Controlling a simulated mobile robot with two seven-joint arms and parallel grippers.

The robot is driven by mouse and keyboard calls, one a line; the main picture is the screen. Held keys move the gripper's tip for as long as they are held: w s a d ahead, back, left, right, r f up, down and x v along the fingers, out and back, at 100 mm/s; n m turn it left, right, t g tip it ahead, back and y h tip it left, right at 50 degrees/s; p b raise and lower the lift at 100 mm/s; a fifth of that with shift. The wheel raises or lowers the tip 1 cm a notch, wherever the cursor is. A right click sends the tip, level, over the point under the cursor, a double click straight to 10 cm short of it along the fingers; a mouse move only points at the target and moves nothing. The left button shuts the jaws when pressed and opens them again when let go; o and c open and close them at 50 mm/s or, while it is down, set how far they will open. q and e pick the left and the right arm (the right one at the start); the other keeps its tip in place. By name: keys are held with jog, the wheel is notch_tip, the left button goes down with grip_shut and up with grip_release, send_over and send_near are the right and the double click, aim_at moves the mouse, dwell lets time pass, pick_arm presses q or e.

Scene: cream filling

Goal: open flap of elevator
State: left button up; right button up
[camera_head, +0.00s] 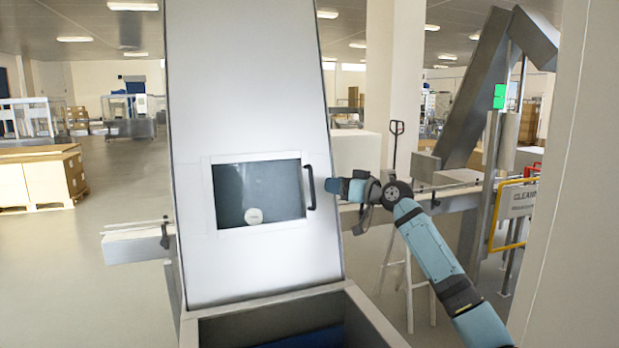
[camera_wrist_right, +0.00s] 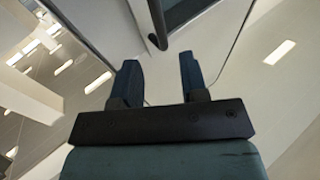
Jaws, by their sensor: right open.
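The elevator (camera_head: 245,100) is a tall, tilted grey metal housing in the middle of the head view. Its flap (camera_head: 230,190) is a framed dark window panel that looks closed, with a round pale spot low on it. A black bar handle (camera_head: 310,188) runs along the flap's right edge. My right gripper (camera_head: 330,186) is just right of the handle, apart from it. In the right wrist view the gripper (camera_wrist_right: 158,88) is open and empty, with the handle (camera_wrist_right: 158,25) beyond its fingertips. My left gripper is not in view.
An open metal hopper (camera_head: 290,320) is at the elevator's foot. A conveyor (camera_head: 460,195) stands behind my right arm. A light wall or column (camera_head: 560,200) rises close on the right. Boxes on a pallet (camera_head: 40,180) stand far left, with open floor before them.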

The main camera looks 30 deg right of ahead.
aim_at(312, 188)
jog(key=p+x, duration=0.1)
jog(key=x, duration=0.7)
jog(key=shift+w+a+p, duration=0.15)
jog(key=shift+w+p, duration=0.05)
jog(key=shift+p, duration=0.1)
grip_shut()
